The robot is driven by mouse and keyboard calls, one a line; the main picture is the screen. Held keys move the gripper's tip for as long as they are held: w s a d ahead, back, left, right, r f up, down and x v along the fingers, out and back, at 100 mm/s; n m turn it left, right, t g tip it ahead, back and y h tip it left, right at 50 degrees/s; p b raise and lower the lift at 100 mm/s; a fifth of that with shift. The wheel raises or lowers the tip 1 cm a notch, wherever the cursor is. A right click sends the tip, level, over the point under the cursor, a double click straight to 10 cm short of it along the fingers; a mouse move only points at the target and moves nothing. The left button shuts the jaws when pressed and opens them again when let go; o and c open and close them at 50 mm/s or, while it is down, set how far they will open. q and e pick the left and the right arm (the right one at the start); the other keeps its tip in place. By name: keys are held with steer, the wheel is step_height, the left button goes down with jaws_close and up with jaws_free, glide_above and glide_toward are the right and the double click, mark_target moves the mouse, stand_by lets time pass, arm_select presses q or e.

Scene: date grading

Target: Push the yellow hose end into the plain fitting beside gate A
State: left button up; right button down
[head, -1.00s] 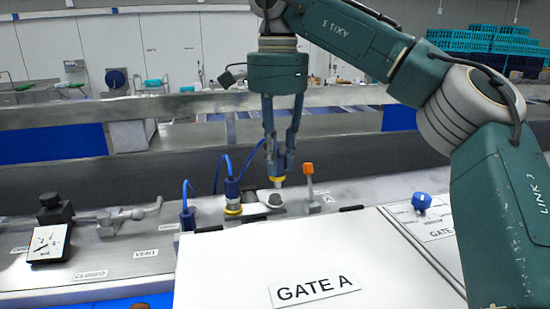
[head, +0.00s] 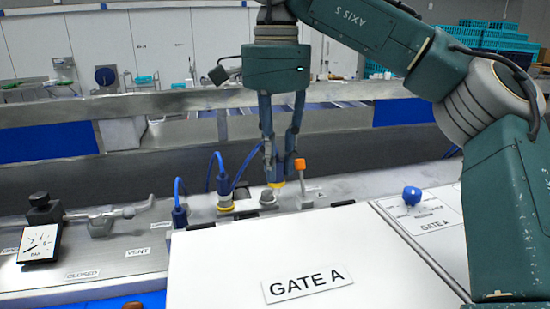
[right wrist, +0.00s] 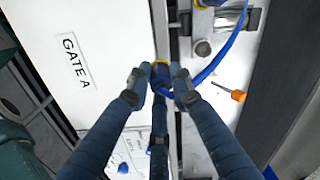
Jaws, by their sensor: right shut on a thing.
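My right gripper (head: 279,168) points down and is shut on the yellow-ringed end of a blue hose. The yellow hose end (head: 276,185) is just above and slightly right of the plain grey fitting (head: 268,199) in the head view. In the right wrist view the gripper (right wrist: 157,79) grips the hose end (right wrist: 160,64), and the plain fitting (right wrist: 202,48) stands apart, to the right. The hose end's tip is hard to make out. The white gate A lid (head: 215,265) lies in front. My left gripper is not in view.
An orange-topped lever (head: 300,165) stands close to the right of the hose end. A blue knob (head: 411,195) is farther right, and a gauge (head: 39,243) is far left.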

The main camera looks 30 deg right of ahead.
steer(key=shift+a, duration=0.1)
steer(key=w+a+p, duration=0.2)
steer(key=a+p, duration=0.2)
steer(key=a, duration=0.4)
steer(key=w+a+p, duration=0.2)
steer(key=a+p, duration=0.2)
steer(key=a, duration=0.5)
steer(key=shift+w+a+p, duration=0.25)
steer(key=shift+w+p, duration=0.05)
steer(key=shift+w, duration=0.05)
stand_by(0.8)
stand_by(0.3)
